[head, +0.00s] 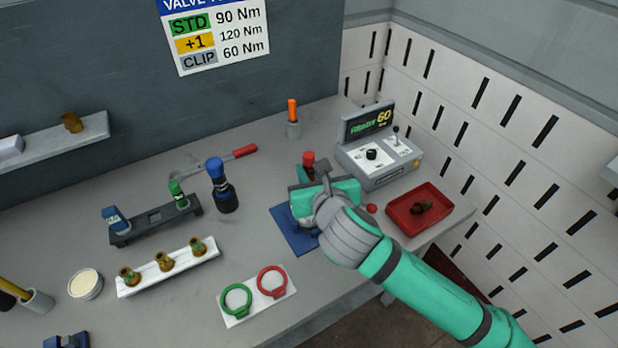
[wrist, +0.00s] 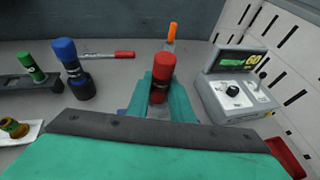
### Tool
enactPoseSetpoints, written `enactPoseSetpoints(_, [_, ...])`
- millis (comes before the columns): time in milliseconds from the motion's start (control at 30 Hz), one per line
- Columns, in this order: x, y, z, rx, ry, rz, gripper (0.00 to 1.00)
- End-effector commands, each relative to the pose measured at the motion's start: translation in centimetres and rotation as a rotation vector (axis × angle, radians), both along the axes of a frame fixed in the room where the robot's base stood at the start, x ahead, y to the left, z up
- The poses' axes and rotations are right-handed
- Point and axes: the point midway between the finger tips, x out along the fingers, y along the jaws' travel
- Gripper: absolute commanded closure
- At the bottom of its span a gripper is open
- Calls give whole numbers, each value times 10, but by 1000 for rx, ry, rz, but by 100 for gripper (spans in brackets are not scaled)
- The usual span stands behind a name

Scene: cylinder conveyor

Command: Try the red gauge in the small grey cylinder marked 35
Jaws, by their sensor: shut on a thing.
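My gripper (head: 313,180) is shut on an upright piece with a red top (wrist: 162,67) and a dark band. In the wrist view it stands between the teal fingers, with a grey part below the band. Its red top also shows in the head view (head: 308,158), just beyond the gripper. Its lower end is hidden. A blue pad (head: 291,236) lies under the gripper. A red ring with a handle (head: 271,282) lies beside a green ring (head: 236,300) on a white plate. I cannot make out a cylinder marked 35.
A grey console (head: 385,165) reading "READY 60" stands right of the gripper, with a red tray (head: 440,205) in front. Left are a blue-topped tool (head: 218,175), a dark rack (head: 155,228) and a white strip of brass valves (head: 180,272). An orange-handled item (head: 292,110) stands behind.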

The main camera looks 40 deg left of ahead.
Motion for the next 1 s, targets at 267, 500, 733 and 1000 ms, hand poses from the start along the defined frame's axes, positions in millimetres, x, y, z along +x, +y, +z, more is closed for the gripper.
enactPoseSetpoints(267, [0, 0, 0, 1, -1, 0, 100])
enactPoseSetpoints(500, [0, 0, 6, -1, -2, 0, 100])
enactPoseSetpoints(733, [0, 0, 18, -1, -3, 1, 100])
enactPoseSetpoints(1000, [0, 0, 32, 0, -2, 1, 100])
